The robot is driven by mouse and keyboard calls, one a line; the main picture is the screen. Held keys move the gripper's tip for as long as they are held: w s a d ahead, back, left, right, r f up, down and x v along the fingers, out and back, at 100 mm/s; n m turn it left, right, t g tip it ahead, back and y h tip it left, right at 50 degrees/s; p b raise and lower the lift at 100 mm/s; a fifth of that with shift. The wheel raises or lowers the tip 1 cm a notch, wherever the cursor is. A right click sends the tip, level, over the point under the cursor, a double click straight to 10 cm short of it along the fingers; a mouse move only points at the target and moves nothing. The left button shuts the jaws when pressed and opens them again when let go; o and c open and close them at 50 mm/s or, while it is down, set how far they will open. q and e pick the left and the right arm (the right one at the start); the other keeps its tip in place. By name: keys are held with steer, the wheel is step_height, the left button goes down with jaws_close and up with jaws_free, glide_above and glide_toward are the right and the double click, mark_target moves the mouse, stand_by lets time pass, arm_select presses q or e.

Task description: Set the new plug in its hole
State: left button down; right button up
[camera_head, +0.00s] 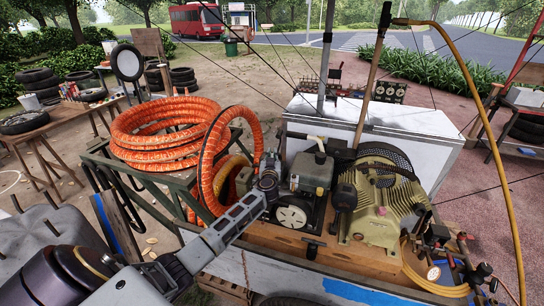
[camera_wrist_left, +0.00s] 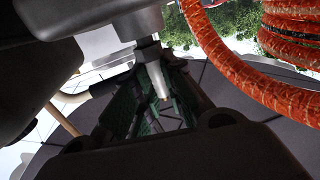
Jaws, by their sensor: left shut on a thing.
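My left arm comes in from the lower left in the head view, and my left gripper (camera_head: 268,178) is at the left side of the small engine (camera_head: 312,168). A pale, tapered piece with a dark collar, which looks like the new plug (camera_wrist_left: 157,77), shows between dark gripper parts in the left wrist view. The gripper is shut on it. In the head view the plug is too small and hidden to make out. The plug hole cannot be made out in either view. My right gripper is in neither view.
Orange hose (camera_head: 160,133) lies coiled left of the engine, with one loop hanging right beside my gripper; it also shows in the left wrist view (camera_wrist_left: 230,70). The tan compressor (camera_head: 378,212) stands to the right. A wooden handle (camera_head: 374,70) rises behind.

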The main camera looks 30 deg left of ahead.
arm_select(q)
steer(key=shift+f, duration=0.45)
steer(key=c, duration=1.1)
jaws_free()
steer(key=shift+r+p, duration=0.45)
steer(key=shift+r, duration=2.55)
